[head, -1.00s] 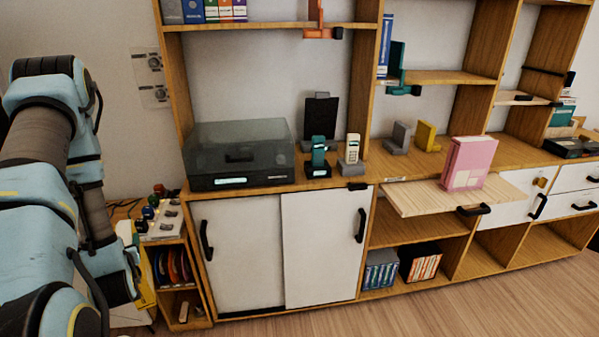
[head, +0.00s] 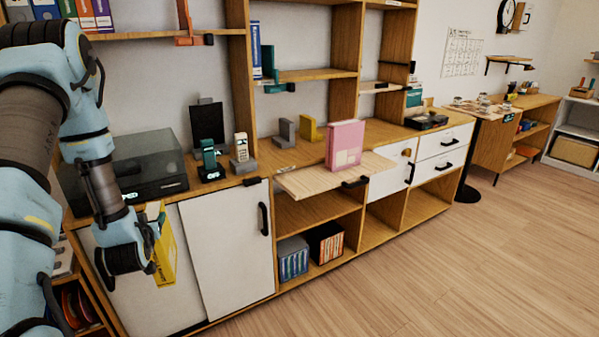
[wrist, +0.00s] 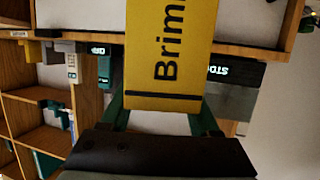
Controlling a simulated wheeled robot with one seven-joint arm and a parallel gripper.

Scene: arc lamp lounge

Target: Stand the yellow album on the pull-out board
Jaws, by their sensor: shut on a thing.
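The yellow album (head: 165,250) is held upright by my gripper (head: 150,222) in front of the cabinet's white sliding doors. In the wrist view the yellow album (wrist: 170,55) fills the middle, with black lettering reading "Brim" and a black line, between the green fingers of my gripper (wrist: 163,104). The pull-out board (head: 300,181) is a pale wooden shelf extended from the cabinet, to the right of my gripper and apart from it. A pink album (head: 345,144) stands upright on the board toward its back right. The front left of the board is bare.
A turntable with a dark lid (head: 150,170), a teal stand (head: 209,158) and a cordless phone (head: 241,150) stand on the cabinet top. Grey (head: 285,132) and yellow (head: 309,128) bookends stand behind the board. The floor in front is clear.

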